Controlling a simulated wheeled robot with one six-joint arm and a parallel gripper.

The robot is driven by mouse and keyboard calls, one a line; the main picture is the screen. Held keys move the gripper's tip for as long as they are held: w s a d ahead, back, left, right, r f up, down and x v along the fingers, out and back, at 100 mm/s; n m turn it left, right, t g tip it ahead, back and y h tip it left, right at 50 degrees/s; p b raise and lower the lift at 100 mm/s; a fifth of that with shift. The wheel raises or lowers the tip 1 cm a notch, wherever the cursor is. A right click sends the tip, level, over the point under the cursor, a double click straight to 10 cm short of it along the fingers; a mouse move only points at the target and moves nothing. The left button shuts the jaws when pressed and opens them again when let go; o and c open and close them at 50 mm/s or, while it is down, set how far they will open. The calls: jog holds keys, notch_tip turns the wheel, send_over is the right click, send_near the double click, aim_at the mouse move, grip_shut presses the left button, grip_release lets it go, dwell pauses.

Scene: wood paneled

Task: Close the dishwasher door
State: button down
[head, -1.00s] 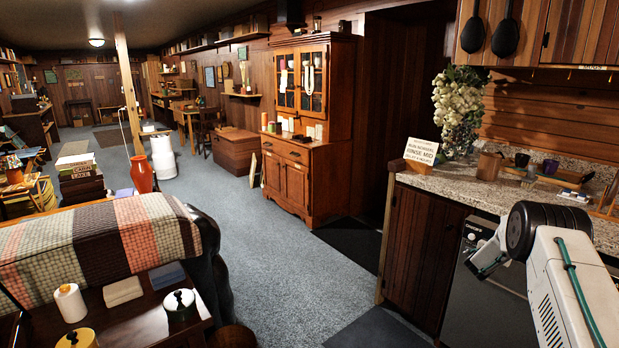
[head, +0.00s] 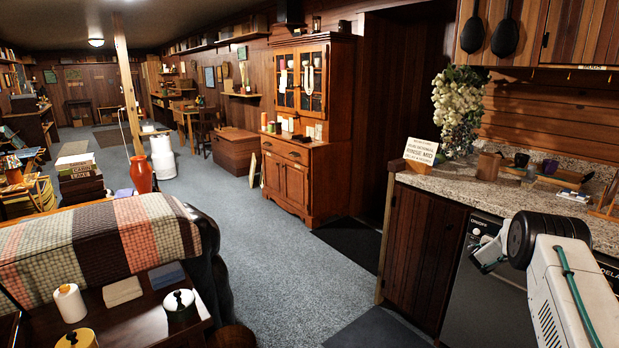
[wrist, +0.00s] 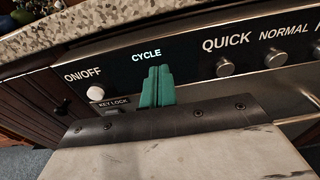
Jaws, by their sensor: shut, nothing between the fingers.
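The dishwasher (head: 485,308) sits under the counter at the right of the head view, and its dark front stands upright or nearly so. Its black control panel (wrist: 190,72), with knobs and the words CYCLE, QUICK and NORMAL, spans the wrist view just under the counter edge. I cannot tell whether a small gap is left at the door's top. My gripper (wrist: 157,72) has its green fingers together, with nothing between them. The fingertips are in front of the panel below CYCLE, touching it or very close. In the head view my arm hides the fingers and part of the door.
The speckled stone counter (head: 465,188) overhangs the dishwasher and holds a sign, cups and a tray. A dark wooden cabinet (head: 425,260) adjoins the dishwasher on the left. Carpeted floor (head: 290,265) is clear between the cabinet and the quilt-covered sofa (head: 110,235).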

jog(key=shift+v, duration=2.85)
jog(key=v, duration=0.7)
jog(key=shift+s+a, duration=0.25)
jog(key=shift+a, duration=0.1)
